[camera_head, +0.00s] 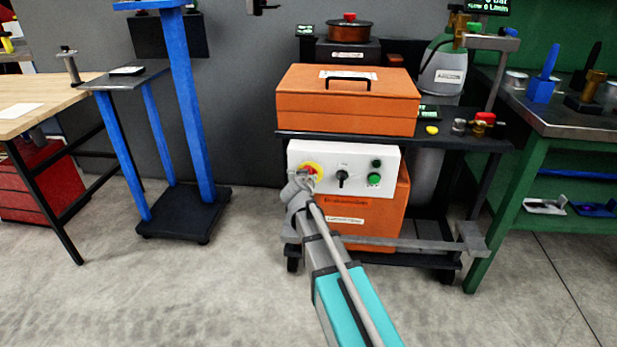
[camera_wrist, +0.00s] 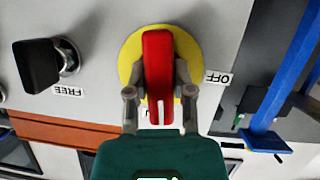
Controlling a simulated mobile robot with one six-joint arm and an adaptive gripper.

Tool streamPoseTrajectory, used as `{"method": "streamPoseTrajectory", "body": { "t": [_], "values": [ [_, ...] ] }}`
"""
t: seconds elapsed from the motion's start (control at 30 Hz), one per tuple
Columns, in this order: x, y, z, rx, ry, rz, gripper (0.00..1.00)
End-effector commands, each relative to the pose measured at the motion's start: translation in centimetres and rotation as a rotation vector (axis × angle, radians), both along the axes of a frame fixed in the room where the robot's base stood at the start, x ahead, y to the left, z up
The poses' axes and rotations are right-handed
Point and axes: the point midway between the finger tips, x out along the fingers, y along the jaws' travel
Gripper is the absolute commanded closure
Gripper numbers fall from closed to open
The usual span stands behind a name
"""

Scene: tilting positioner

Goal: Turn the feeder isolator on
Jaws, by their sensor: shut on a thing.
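The feeder isolator is a red handle (camera_wrist: 158,60) on a round yellow plate (camera_wrist: 127,60), set in a white panel (camera_head: 340,155). In the wrist view the handle stands nearly upright, with a white mark at its lower end. The OFF label (camera_wrist: 218,77) is to its right. In the head view the yellow plate (camera_head: 318,168) shows at the panel's left, largely covered by my gripper. My gripper (camera_wrist: 160,76) is shut on the red handle, one finger on each side. Another label below the handle is partly hidden.
A black selector knob (camera_head: 342,177) labelled FREE and a green button (camera_head: 374,180) sit right of the isolator. An orange toolbox (camera_head: 345,110) stands on the cart above. A blue stand (camera_head: 190,110) is to the left, with clear floor between.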

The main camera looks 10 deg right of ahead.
Motion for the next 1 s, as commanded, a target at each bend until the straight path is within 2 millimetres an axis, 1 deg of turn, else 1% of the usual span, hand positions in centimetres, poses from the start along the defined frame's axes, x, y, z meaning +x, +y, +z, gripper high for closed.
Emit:
{"method": "streamPoseTrajectory", "body": {
  "t": [0.1,0.33,0.87,0.9,0.97,1.0],
  "values": [
    [-0.14,-0.06,-0.04,0.076,-0.022,-0.002,1.0],
    [-0.12,-0.01,-0.04,0.168,-0.051,-0.002,1.0],
    [-0.08,0.02,-0.04,0.196,-0.059,-0.001,1.0],
    [-0.08,0.02,-0.03,0.196,-0.059,-0.001,0.61],
    [-0.08,0.01,-0.02,0.194,-0.059,-0.001,0.5],
    [-0.06,0.01,-0.02,0.194,-0.059,-0.001,0.43]
  ]
}}
